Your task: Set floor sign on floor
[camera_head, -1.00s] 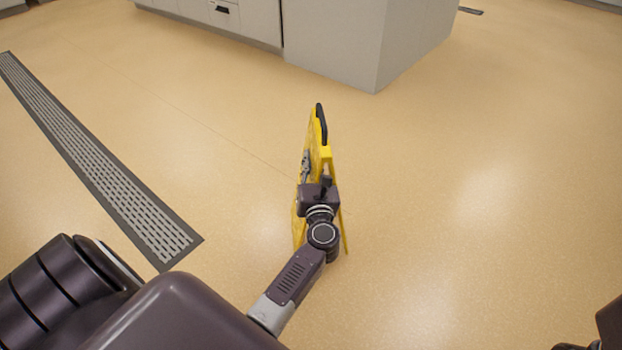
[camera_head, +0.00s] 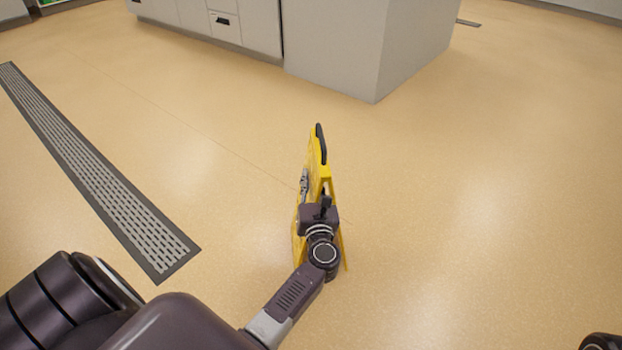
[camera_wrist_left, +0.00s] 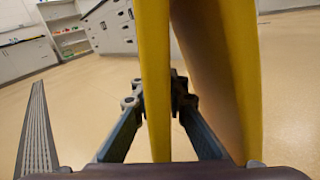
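The yellow floor sign (camera_head: 314,157), with a black handle along its top edge, stands upright and nearly edge-on in the middle of the head view. Its two panels are slightly spread at the bottom. My left gripper (camera_head: 315,194) is at the sign, with one finger on each side of a panel. In the left wrist view the gripper (camera_wrist_left: 157,98) is shut on one yellow panel (camera_wrist_left: 155,50), and the other panel (camera_wrist_left: 240,70) is to its right. My wrist hides the sign's lower part, so I cannot tell whether it touches the floor.
A long metal floor drain (camera_head: 105,180) runs along the left. A grey cabinet block (camera_head: 330,45) stands beyond the sign. The tan floor (camera_head: 470,200) to the right is clear. Shelves (camera_wrist_left: 68,30) show in the left wrist view.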

